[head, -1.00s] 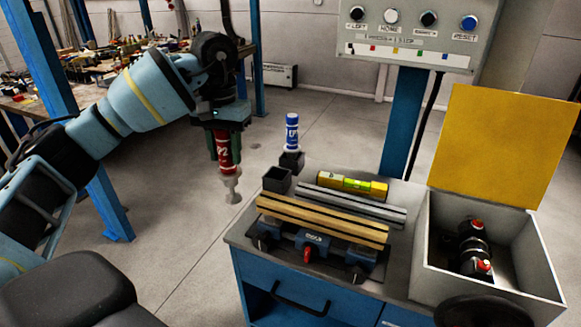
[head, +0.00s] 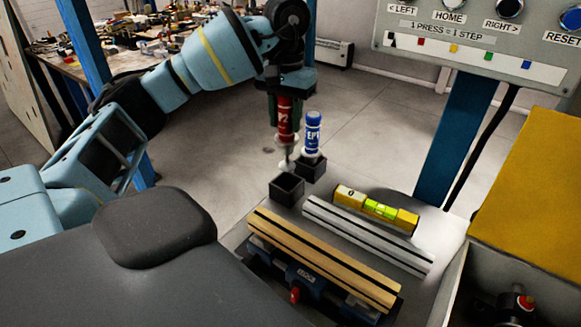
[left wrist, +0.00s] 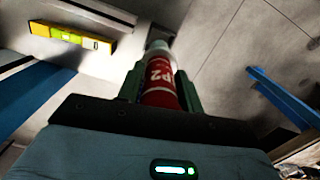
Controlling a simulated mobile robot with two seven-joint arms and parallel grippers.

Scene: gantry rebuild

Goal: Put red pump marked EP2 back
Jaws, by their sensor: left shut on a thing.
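The red pump (head: 285,118) hangs upright in my left gripper (head: 286,104), which is shut around its body. Its white nozzle end points down, just above or behind the empty dark square holder (head: 287,190); I cannot tell the exact gap. The left wrist view shows the red pump (left wrist: 160,84) between the green fingers, with part of its marking, "P2", readable. The blue pump (head: 313,130), marked EP1, stands upright in the neighbouring dark holder (head: 313,170), close on the right of the red one. My right gripper is not in view.
A yellow spirit level (head: 376,209) and a grey rail (head: 368,236) lie on the bench right of the holders. A wooden-jawed vise (head: 320,262) is in front. A button panel (head: 470,40) and an open grey box (head: 455,290) with a yellow lid stand right.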

